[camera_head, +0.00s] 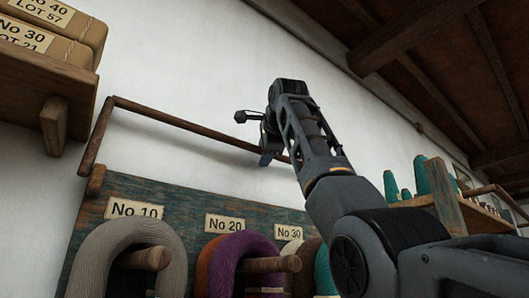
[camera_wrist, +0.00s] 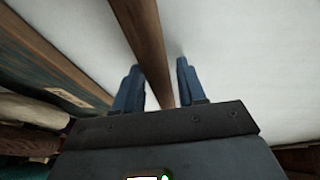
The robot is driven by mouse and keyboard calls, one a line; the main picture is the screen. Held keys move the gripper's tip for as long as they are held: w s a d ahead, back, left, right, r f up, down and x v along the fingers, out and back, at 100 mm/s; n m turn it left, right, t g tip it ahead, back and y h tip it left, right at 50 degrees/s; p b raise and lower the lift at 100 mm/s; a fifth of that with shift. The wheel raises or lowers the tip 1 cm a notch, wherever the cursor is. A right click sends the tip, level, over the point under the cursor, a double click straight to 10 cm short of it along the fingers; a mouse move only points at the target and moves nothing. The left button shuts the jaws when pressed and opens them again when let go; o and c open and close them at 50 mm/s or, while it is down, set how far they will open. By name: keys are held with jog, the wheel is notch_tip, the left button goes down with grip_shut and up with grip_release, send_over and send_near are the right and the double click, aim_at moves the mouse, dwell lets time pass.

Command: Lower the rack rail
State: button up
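The rack rail (camera_head: 185,124) is a brown wooden bar along the white wall, above the yarn rack. At its left end a short wooden arm (camera_head: 97,138) slopes down to the rack board, so the rail sits raised. My gripper (camera_head: 268,157) is at the rail's right part in the head view, which hides the rail's far end. In the wrist view the rail (camera_wrist: 146,37) runs between the two fingers of my gripper (camera_wrist: 158,75). The fingers are apart, with a gap of white wall showing beside the right finger. The left finger looks close to the rail; contact cannot be told.
A weathered blue-green board (camera_head: 85,235) below carries pegs with grey, orange and purple yarn hanks (camera_head: 240,262). A shelf with labelled packages (camera_head: 45,85) juts out at upper left. Teal cones stand on a shelf (camera_head: 470,215) at right. The wall above the rail is clear.

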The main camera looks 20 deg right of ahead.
grip_shut()
jog(key=shift+s+f, duration=0.15)
dwell(0.4)
